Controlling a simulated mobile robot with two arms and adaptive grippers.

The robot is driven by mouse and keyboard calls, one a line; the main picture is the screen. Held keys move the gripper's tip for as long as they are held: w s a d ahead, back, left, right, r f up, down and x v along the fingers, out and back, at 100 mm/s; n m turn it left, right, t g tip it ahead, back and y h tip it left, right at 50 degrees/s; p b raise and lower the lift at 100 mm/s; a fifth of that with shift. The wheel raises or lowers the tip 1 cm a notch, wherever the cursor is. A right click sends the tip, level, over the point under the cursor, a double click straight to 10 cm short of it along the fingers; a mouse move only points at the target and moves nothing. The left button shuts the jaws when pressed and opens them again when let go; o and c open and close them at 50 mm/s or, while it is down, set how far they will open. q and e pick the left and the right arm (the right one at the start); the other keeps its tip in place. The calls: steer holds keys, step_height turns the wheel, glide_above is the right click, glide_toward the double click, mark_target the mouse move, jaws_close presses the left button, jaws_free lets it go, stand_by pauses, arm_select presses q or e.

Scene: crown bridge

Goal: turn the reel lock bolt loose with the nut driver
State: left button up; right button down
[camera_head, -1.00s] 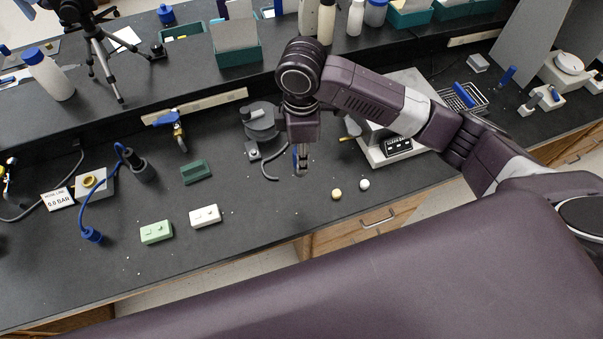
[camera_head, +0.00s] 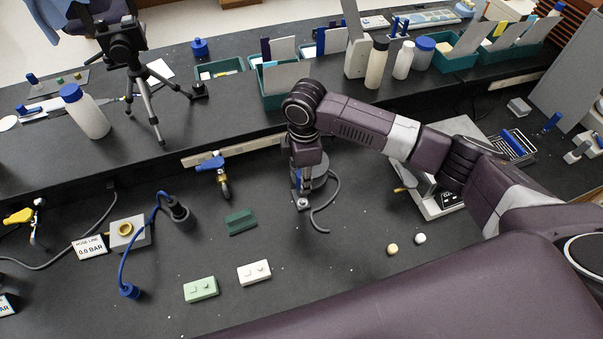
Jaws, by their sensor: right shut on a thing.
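The grey round reel (camera_head: 321,171) stands on the bench in the middle of the head view, mostly hidden behind my right wrist. A dark hose (camera_head: 332,207) curls from it to the front right. My right gripper (camera_head: 302,199) points down directly in front of the reel's left part. It is shut on the nut driver, of which only a small blue part (camera_head: 297,177) shows between the fingers. The lock bolt is hidden or too small to make out, so I cannot tell whether the driver touches it. My left gripper is not in view.
A blue-handled valve (camera_head: 213,164) and a dark green block (camera_head: 240,222) stand left of the gripper. White (camera_head: 254,272) and pale green (camera_head: 201,289) blocks lie in front. A balance (camera_head: 436,204) stands to the right, under my arm. The raised shelf runs behind.

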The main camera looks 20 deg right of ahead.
steer(key=shift+w+f, duration=0.25)
steer(key=shift+w, duration=0.05)
steer(key=shift+s+d, duration=0.1)
steer(key=shift+d, duration=0.05)
steer(key=shift+s, duration=0.1)
steer(key=shift+f+p, duration=0.3)
steer(key=shift+f, duration=0.55)
steer(key=shift+f+b, duration=0.4)
steer(key=shift+f, duration=0.55)
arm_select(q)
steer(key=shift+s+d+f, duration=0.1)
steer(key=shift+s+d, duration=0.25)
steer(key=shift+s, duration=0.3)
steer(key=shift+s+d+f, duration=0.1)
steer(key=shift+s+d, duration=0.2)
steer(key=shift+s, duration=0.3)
arm_select(e)
steer(key=shift+f, duration=0.1)
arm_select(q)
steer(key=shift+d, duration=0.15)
